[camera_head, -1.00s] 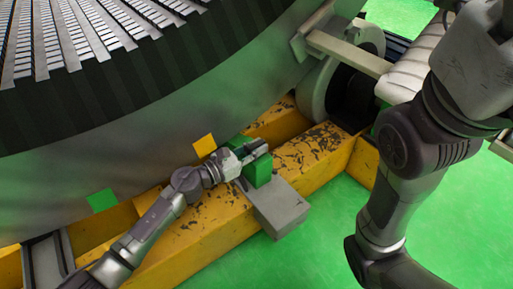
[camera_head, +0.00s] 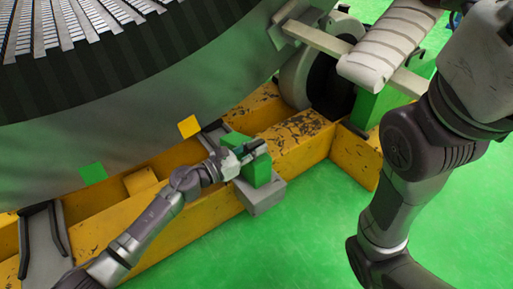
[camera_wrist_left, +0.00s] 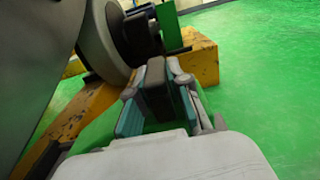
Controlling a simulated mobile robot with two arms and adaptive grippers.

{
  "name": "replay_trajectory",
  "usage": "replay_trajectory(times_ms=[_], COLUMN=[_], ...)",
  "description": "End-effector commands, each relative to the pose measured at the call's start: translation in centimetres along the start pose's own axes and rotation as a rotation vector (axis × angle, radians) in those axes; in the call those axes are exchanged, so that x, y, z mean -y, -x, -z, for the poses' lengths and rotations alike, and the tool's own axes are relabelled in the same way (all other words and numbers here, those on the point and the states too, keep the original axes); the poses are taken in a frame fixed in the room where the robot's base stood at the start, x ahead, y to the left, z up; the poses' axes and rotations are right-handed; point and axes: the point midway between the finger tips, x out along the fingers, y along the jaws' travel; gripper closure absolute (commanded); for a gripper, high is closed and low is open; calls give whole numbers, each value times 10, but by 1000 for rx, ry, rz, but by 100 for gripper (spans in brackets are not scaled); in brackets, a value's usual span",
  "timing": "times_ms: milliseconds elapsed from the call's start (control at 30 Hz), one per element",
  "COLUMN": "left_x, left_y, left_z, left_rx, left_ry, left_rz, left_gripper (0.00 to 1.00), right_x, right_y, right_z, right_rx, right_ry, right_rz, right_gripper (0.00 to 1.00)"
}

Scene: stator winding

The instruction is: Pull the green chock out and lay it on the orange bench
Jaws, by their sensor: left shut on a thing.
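The green chock (camera_head: 258,173) sits across the yellow beam at the foot of the big drum, over a grey block (camera_head: 264,199). My left gripper (camera_head: 254,152) is over the top of the chock and shut on it, hiding part of it. In the left wrist view, the left gripper's fingers (camera_wrist_left: 157,90) close on a dark upright piece, with green surface (camera_wrist_left: 98,132) of the chock below. My right gripper is out of view; only its arm shows at the right. I cannot make out an orange bench in these frames.
The big grey drum (camera_head: 150,135) fills the upper left, with yellow beams (camera_head: 295,140) below it. A wheel (camera_head: 305,75) and a pale padded part (camera_head: 388,45) stand at the upper right. Green floor (camera_head: 310,230) is open in front of the beam.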

Motion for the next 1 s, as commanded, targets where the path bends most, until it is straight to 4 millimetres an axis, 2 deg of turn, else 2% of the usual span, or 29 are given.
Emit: replay_trajectory(times_ms=[433,467,600,633,900,1000], left_x=[-1,-1,-1,-1,-1,-1], left_y=[0,0,1,1,1,7], left_z=[0,0,0,0,0,0], left_rx=[0,0,0,0,0,-1], left_ry=[-1,-1,-1,-1,-1,-1], left_rz=[0,0,0,-1,-1,-2], left_gripper=[100,78,55,52,52,52], right_x=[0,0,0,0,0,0], right_y=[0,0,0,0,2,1], right_z=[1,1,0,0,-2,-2], right_rx=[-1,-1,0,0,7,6], right_ry=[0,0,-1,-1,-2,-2], right_rz=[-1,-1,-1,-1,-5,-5], right_gripper=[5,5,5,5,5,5])
